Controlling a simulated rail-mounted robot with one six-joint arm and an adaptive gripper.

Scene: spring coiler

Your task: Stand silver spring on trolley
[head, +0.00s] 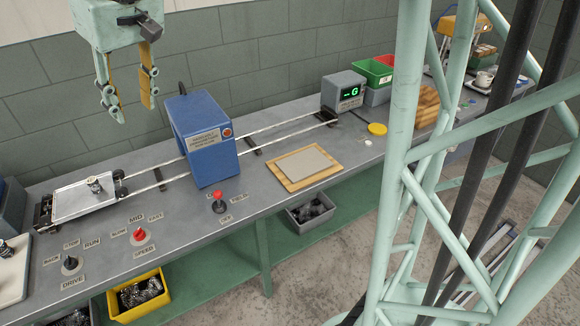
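The trolley (75,205), a flat silver tray on wheels, sits at the left end of the rails on the grey bench. A small metallic spring (95,184) stands on it, seemingly upright, near its back right part. It looks silver with dark gaps, but it is small. Another small dark and silver piece (6,250) is on the pale tray (14,283) at the left edge; I cannot tell what it is. My gripper (131,112) points down at the upper left, fingers apart and empty. It appears above the bench, to the right of the trolley and clear of the spring.
Rails (260,133) run through a blue machine (202,138) to a display box (343,92). The drive knob (69,262), red speed knob (140,235) and red lever (218,200) stand along the front. A board (304,166) lies right. A yellow bin (138,296) sits below.

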